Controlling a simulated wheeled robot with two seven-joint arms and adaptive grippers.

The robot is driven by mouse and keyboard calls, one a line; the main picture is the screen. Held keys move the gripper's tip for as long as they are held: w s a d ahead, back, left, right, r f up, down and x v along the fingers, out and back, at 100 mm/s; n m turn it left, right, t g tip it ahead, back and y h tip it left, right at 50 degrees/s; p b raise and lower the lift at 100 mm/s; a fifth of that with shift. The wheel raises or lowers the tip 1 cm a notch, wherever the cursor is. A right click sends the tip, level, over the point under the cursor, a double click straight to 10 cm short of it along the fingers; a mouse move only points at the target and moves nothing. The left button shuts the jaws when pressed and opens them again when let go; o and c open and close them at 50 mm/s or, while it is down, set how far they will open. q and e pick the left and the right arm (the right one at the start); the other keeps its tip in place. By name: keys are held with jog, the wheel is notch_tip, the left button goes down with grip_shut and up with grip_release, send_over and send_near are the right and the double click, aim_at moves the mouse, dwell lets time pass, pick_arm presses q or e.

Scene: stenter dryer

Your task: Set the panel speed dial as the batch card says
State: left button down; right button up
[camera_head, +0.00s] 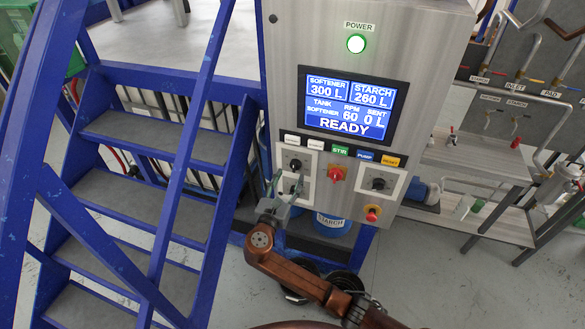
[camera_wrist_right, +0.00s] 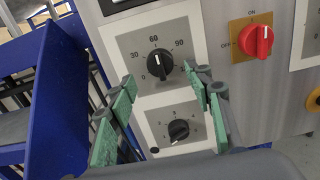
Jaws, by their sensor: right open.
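The control panel (camera_head: 420,50) has a screen (camera_head: 351,104) reading RPM 60, SENT 0 L and READY. The speed dial (camera_wrist_right: 159,63), a black knob on a grey plate marked 0, 30, 60 and 90, shows in the right wrist view; its pointer seems to be near 60. It also shows in the head view (camera_head: 296,163). My right gripper (camera_wrist_right: 165,82) is open and empty, with its green-padded fingers either side of the dial's lower part in that view; contact cannot be told. My left gripper is out of view. I see no batch card.
Below the speed dial is a second black selector (camera_wrist_right: 179,130). A red ON/OFF switch (camera_wrist_right: 255,41) sits to its right. Blue stairs with rails (camera_head: 150,150) stand left of the panel. A pipe bench (camera_head: 480,160) stands at right; grey floor is open in front.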

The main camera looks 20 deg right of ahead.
aim_at(293, 169)
jog(key=shift+p+x, duration=0.55)
jog(key=shift+x, duration=1.75)
jog(key=shift+c, duration=0.2)
jog(key=c, duration=1.1)
